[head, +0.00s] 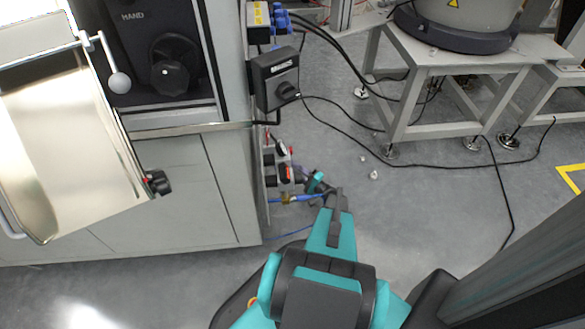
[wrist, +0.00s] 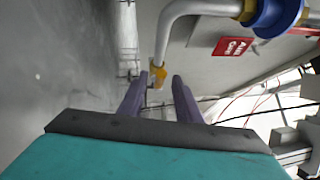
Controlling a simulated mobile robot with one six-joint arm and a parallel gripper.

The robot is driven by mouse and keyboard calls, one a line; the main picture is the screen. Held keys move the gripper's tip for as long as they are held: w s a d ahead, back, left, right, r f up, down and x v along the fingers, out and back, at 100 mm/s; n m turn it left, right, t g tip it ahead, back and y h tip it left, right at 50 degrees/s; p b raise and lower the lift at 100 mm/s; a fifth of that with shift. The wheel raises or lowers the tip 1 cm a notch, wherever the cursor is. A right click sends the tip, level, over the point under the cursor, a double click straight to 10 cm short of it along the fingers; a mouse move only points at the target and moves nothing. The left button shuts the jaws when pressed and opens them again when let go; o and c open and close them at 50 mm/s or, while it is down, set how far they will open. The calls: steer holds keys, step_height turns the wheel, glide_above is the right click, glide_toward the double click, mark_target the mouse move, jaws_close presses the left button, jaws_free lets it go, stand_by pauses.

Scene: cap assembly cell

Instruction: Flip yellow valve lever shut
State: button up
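In the wrist view a small yellow piece (wrist: 157,76), which looks like the valve lever, sits at the lower end of a bent grey pipe (wrist: 166,38). My gripper (wrist: 160,82) is open. Its two fingers are apart, and the yellow piece shows between their tips; I cannot tell whether they touch it or how far beyond them it lies. In the head view my gripper (head: 316,183) is low beside the right side of the cabinet, close to the small air fittings. The lever cannot be made out clearly there.
A grey cabinet (head: 205,185) stands at left, with a black rotary switch box (head: 274,78) on its side. A blue collar (wrist: 272,14) and a red sign (wrist: 232,47) are near the pipe. Black cables (head: 430,155) cross the floor by a white stand (head: 405,95).

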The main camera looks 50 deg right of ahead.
steer(key=shift+c, duration=0.3)
jaws_close()
steer(key=shift+d, duration=0.1)
steer(key=shift+r, duration=0.2)
steer(key=w+d+r+m+g+y+p, duration=0.3)
steer(key=m+g+p, duration=0.6)
steer(key=p, duration=0.9)
steer(key=shift+w+r+g+y, duration=0.55)
steer(key=shift+r+g, duration=0.65)
steer(key=shift+g, duration=0.6)
steer(key=shift+s+d+m, duration=0.1)
steer(key=shift+m, duration=0.2)
